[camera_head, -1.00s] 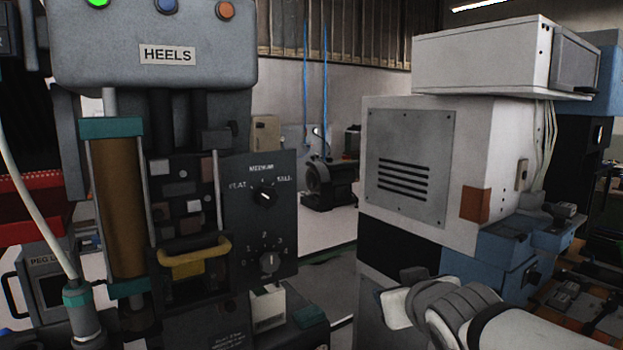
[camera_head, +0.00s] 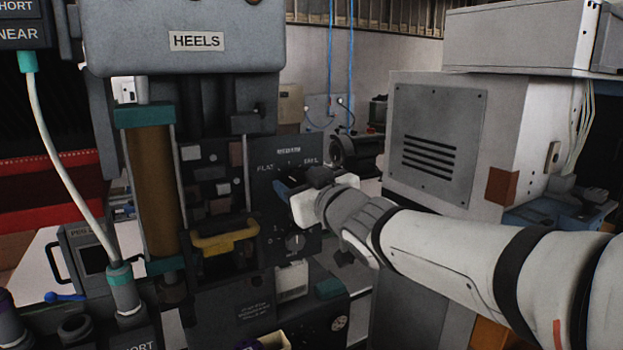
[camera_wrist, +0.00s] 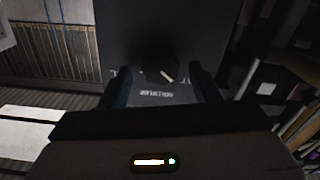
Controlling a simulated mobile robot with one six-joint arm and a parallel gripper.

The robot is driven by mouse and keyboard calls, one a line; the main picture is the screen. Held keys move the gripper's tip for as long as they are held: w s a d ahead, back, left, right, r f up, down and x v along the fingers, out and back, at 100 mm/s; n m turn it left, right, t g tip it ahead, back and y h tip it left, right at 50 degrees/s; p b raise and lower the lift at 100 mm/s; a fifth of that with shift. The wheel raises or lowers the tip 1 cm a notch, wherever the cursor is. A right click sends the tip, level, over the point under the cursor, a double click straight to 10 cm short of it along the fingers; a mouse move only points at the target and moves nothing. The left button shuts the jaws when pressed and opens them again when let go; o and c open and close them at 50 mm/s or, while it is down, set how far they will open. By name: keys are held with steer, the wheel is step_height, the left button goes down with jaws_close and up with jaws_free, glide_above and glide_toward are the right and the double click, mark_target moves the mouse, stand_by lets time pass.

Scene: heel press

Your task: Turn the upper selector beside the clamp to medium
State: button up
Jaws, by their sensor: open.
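The upper selector sits on the dark panel (camera_head: 268,165) right of the clamp with the yellow handle (camera_head: 225,238). In the head view my gripper (camera_head: 298,181) covers most of this selector. In the wrist view the selector knob (camera_wrist: 165,72) is dark and lies between my two open fingers, with a gap visible on each side. Its pale mark slants toward the lower right there, and the MEDIUM lettering (camera_wrist: 157,93) appears upside down below it. By that, the mark looks turned to the FLAT side. Whether the fingertips reach around the knob I cannot tell.
A lower selector (camera_head: 295,242) with number marks is below my gripper. A brown cylinder (camera_head: 155,185) stands left of the clamp. A pale cable (camera_head: 58,165) hangs at left. A grey-white cabinet (camera_head: 440,140) stands behind my arm at right.

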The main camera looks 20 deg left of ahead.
steer(key=shift+w+a, duration=0.25)
steer(key=shift+a, duration=0.1)
steer(key=shift+c, duration=0.3)
steer(key=c, duration=0.9)
steer(key=shift+s, duration=0.1)
steer(key=shift+c, duration=0.2)
